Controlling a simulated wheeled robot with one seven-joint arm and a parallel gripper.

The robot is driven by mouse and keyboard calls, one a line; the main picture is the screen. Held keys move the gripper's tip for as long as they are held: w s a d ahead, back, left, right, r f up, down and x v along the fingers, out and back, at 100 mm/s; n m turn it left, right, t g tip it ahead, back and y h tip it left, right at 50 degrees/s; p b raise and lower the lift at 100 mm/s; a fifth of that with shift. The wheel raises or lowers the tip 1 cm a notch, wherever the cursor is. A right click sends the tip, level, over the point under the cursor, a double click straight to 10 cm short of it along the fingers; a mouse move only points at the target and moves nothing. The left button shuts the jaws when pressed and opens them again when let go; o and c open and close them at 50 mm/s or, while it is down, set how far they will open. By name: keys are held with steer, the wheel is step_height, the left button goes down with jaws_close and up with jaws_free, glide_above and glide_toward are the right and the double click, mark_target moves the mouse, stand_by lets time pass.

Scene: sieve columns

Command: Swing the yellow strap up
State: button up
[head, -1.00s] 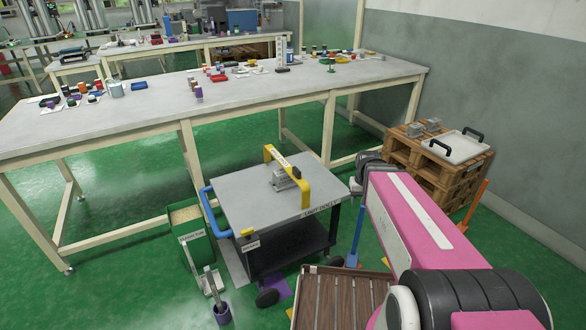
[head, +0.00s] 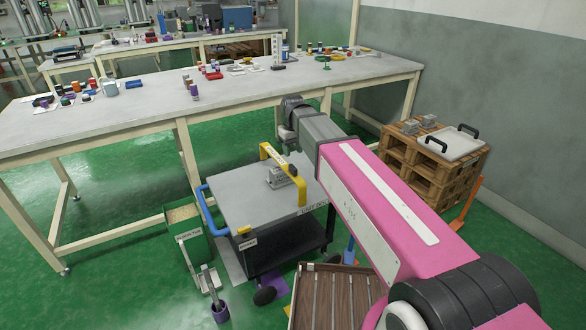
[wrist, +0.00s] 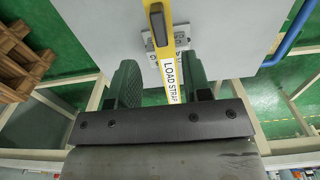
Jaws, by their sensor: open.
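The yellow strap (head: 282,168) lies across the grey top of a cart (head: 235,190), passing over a grey metal block (head: 280,177). In the wrist view the strap (wrist: 168,75) runs down the middle and bears a "LOAD STRAP" label; a dark patch shows at its top. My gripper (wrist: 160,80) is open, with one green-padded finger on each side of the strap in the picture. No contact shows, and I cannot tell how far the strap is beneath the fingers. In the head view my fingers do not show clearly; my arm reaches in from the right above the cart.
The cart has a blue handle (head: 211,213) on its left. A long workbench (head: 140,108) with several small items stands behind. A wooden pallet stack (head: 425,170) is at right, a green bin (head: 183,217) at left, and a slatted wooden surface (head: 325,295) in front.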

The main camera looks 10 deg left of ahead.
mark_target(293, 167)
step_height(293, 167, down, 9)
steer(key=shift+r, duration=0.2)
steer(key=shift+c, duration=0.3)
